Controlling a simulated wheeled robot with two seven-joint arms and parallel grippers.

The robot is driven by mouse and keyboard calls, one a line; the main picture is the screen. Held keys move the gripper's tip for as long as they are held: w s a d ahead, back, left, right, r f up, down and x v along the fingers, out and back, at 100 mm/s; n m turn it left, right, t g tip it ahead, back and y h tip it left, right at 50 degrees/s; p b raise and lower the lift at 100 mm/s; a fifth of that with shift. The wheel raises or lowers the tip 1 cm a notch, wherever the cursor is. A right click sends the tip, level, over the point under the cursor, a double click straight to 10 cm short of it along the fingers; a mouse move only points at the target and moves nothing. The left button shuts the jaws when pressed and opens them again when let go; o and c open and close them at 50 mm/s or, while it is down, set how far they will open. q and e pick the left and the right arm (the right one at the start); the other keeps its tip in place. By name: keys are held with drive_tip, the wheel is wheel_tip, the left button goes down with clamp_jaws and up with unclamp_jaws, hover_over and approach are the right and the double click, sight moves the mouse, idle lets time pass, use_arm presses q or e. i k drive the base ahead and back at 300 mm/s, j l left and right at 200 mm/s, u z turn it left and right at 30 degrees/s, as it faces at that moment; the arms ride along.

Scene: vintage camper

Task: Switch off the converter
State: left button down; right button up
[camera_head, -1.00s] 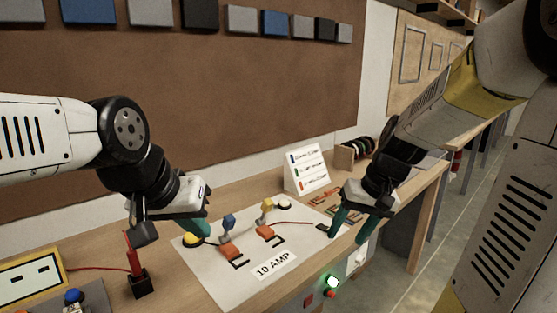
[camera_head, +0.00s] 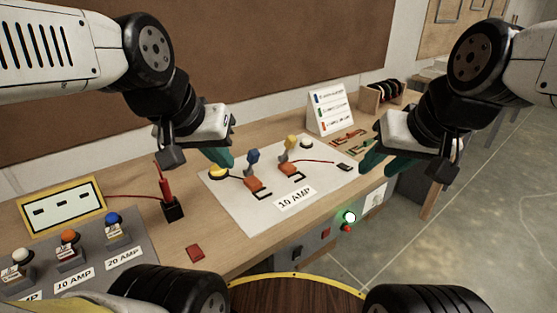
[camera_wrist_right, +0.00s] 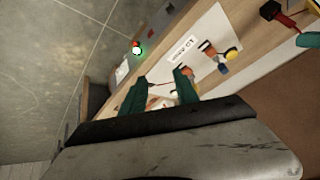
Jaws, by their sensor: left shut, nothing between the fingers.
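A lit green lamp (camera_head: 350,217) with a small red button (camera_head: 347,228) just below it sits on the bench's front side, beside a red switch (camera_head: 326,234) and a dark switch (camera_head: 297,254). No readable label names the converter. The green lamp also shows in the right wrist view (camera_wrist_right: 138,51). My left gripper (camera_head: 220,158) is shut and empty above the left part of the white 10 AMP sheet. My right gripper (camera_head: 376,158) is open and empty above the bench's right end, up and right of the lamp. Its two teal fingers (camera_wrist_right: 160,88) are apart in the wrist view.
A meter (camera_head: 62,206), a grey panel of coloured buttons (camera_head: 90,250) and a red block (camera_head: 195,252) are at left. A label card (camera_head: 331,109) stands behind. Floor (camera_head: 470,220) at right is clear.

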sight(297, 253)
drive_tip(key=k+j+z, duration=0.3)
drive_tip(key=k+j, duration=0.65)
drive_tip(key=j, duration=0.15)
drive_tip(key=k+j+z, duration=0.3)
drive_tip(key=k+j, duration=0.55)
drive_tip(key=k, duration=0.25)
